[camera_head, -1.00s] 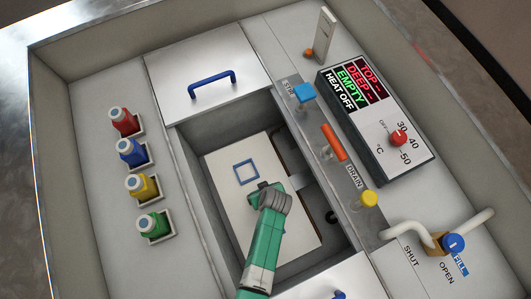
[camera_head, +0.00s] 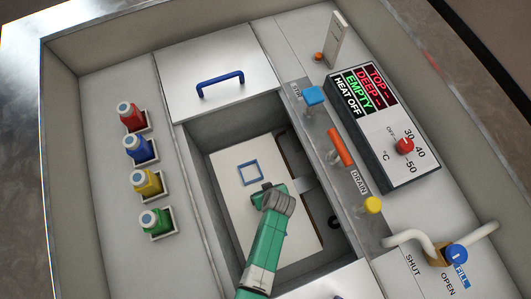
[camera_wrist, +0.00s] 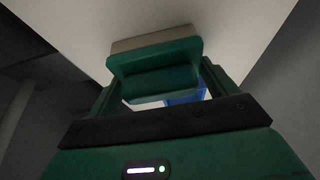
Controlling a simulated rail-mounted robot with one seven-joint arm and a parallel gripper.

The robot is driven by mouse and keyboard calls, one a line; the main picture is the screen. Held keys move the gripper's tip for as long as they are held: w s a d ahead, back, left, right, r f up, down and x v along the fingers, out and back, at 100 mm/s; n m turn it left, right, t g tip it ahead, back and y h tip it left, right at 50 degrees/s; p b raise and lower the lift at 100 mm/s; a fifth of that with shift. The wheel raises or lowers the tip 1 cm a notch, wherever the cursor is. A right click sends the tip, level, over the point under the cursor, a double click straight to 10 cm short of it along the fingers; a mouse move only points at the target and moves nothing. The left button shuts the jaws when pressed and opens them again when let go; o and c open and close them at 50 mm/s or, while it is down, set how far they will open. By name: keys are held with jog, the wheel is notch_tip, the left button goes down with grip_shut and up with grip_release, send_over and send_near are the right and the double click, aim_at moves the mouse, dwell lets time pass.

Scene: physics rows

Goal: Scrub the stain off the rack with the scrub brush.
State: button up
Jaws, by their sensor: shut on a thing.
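The scrub brush (camera_wrist: 155,62) has a green handle and a pale beige scrubbing face. My gripper (camera_wrist: 160,88) is shut on its handle; the wrist view shows a finger on each side. The rack is a white flat panel (camera_head: 232,175) inside the sunken basin, and it also shows in the wrist view (camera_wrist: 235,25). In the head view my gripper (camera_head: 266,187) is low over the rack, just below and right of a blue square outline (camera_head: 250,173). I cannot tell whether the brush touches the rack. I see no clear stain; the arm and brush hide part of the panel.
Basin walls (camera_head: 195,165) close in around the arm. Lids with a blue handle (camera_head: 220,84) cover the far end. Several coloured bottles (camera_head: 140,149) stand left. Coloured levers (camera_head: 340,147), a control panel (camera_head: 380,120) and a fill pipe (camera_head: 440,245) are right.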

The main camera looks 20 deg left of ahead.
jog(key=shift+s+d, duration=0.2)
jog(key=shift+s, duration=0.1)
jog(key=shift+s+d+p, duration=0.65)
jog(key=shift+s+d, duration=0.2)
jog(key=shift+s, duration=0.15)
jog(key=shift+w+a+f+b, duration=0.1)
jog(key=shift+w+a+b, duration=0.4)
jog(key=shift+w, duration=0.2)
jog(key=shift+w+a, duration=0.45)
jog(key=shift+a, duration=0.05)
jog(key=shift+w+a, duration=0.1)
jog(key=shift+w+a+b, duration=0.65)
jog(key=shift+w+a, duration=0.15)
jog(key=shift+w, duration=0.1)
jog(key=shift+r, duration=0.2)
